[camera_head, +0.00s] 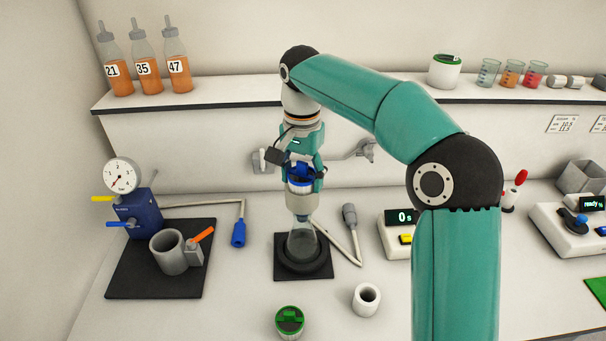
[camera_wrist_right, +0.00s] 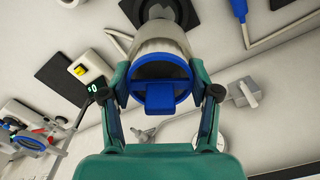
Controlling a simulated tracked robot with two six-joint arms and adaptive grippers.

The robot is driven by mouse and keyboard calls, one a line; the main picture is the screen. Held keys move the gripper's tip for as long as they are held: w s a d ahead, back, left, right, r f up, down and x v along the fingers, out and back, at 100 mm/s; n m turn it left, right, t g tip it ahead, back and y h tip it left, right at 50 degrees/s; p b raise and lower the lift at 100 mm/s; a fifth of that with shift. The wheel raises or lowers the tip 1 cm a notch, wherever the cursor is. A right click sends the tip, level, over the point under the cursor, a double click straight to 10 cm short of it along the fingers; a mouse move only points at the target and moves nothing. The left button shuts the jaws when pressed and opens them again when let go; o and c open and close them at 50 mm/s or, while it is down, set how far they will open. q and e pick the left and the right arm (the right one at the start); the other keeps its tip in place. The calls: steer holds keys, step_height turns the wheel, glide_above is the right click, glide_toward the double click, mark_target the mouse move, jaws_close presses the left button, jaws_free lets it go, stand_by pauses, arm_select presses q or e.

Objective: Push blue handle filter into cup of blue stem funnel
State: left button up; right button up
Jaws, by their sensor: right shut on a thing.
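My right gripper (camera_head: 303,180) points down over the funnel, and its fingers stand on both sides of the blue handle filter (camera_head: 299,172). In the right wrist view the gripper (camera_wrist_right: 160,77) has the filter's blue rim and handle (camera_wrist_right: 159,97) between its fingers. The filter is at the mouth of the funnel's pale cup (camera_wrist_right: 158,48); how deep it sits is hidden. The blue stem funnel's cup (camera_head: 302,200) stands upright over a clear flask (camera_head: 301,242). My left gripper is out of view.
The flask stands in a black ring on a dark mat (camera_head: 322,271). A green-topped filter (camera_head: 289,321) and a white cup (camera_head: 366,300) stand in front. A grey pot (camera_head: 169,254) and blue gauge unit (camera_head: 137,217) are left, a timer (camera_head: 397,239) right.

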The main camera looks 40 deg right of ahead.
steer(key=shift+r+p, duration=0.65)
steer(key=shift+r, duration=0.6)
steer(key=o, duration=1)
step_height(320, 180, up, 7)
steer(key=shift+f, duration=0.1)
steer(key=shift+r, duration=0.25)
steer(key=shift+d, duration=0.1)
